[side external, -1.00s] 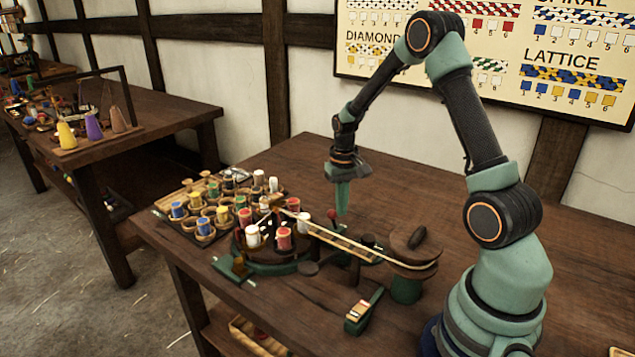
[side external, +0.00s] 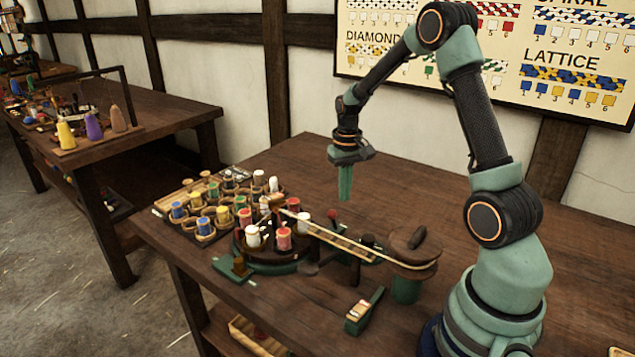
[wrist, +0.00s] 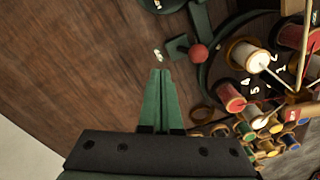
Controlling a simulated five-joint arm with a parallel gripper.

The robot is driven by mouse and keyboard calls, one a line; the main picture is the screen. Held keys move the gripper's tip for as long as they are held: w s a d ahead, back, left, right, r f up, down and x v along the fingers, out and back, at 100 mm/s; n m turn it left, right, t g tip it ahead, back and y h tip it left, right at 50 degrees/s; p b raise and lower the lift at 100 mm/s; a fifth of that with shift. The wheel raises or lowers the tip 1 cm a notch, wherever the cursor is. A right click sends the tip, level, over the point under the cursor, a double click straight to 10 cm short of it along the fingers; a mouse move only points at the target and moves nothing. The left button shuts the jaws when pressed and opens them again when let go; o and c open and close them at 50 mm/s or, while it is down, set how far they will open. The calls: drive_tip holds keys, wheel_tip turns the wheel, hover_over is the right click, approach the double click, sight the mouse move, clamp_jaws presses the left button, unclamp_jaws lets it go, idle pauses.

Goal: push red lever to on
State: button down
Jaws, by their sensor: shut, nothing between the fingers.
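The red lever shows as a round red knob (wrist: 198,53) in the wrist view, beside a dark green block. In the side view the red knob (side external: 332,212) stands at the back of the rope machine (side external: 268,252). My gripper (side external: 345,197) points straight down with green fingers closed together and empty, above the table and slightly right of the knob. In the wrist view my gripper's fingertips (wrist: 161,72) lie left of and below the knob, apart from it. A small pale mark (wrist: 158,55) lies just past the fingertips, too small to read.
A tray of colored spools (side external: 190,235) stands left of the machine. A wooden track runs right to a round wooden piece (side external: 408,250) on a green post. A small green holder (side external: 364,312) lies in front. The table behind is clear.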

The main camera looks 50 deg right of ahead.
drive_tip(key=shift+r, duration=2.1)
